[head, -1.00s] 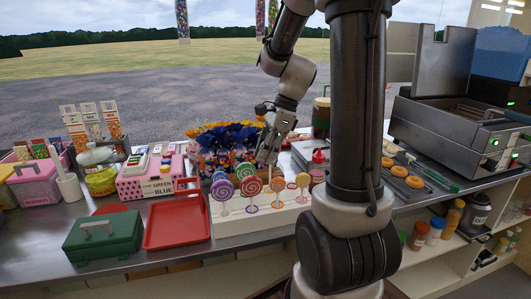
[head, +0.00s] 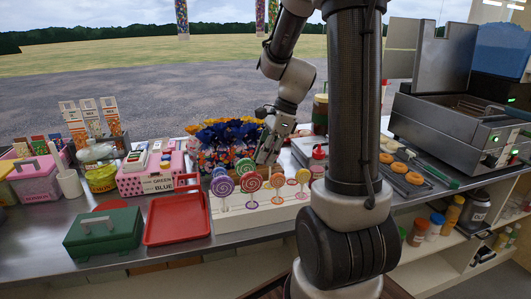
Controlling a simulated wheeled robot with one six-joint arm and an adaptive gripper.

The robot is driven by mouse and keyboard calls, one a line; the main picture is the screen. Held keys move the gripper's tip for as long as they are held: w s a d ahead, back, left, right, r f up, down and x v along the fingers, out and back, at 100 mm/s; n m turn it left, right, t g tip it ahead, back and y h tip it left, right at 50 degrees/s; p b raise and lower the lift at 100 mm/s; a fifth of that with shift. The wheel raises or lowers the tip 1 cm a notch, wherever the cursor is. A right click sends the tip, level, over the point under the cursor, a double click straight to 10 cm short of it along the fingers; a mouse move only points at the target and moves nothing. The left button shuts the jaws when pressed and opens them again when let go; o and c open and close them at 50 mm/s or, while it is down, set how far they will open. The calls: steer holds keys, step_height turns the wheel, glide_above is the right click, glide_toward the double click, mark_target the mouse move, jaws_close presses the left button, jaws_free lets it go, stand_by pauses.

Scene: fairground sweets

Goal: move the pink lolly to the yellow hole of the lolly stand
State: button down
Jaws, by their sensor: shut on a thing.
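The white lolly stand (head: 262,216) stands at the counter's front edge, in the middle of the head view. Several swirled lollies stand upright in it: a purple one (head: 222,185), a green one (head: 244,166), a red one (head: 251,183), an orange one (head: 278,183) and a pinkish-red one (head: 303,176). My gripper (head: 265,160) points down over the stand's back part, behind the front lollies. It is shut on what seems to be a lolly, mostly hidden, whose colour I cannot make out. I cannot pick out the yellow hole.
A flower-like blue and orange display (head: 227,135) stands close behind the stand. A red tray (head: 178,220) and a green box (head: 103,233) lie to the left. My arm column blocks part of the view.

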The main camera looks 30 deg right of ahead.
steer(key=shift+f, duration=0.3)
steer(key=shift+f, duration=0.5)
stand_by(0.4)
steer(key=shift+f, duration=0.75)
steer(key=shift+f, duration=0.4)
steer(key=c, duration=0.7)
jaws_free()
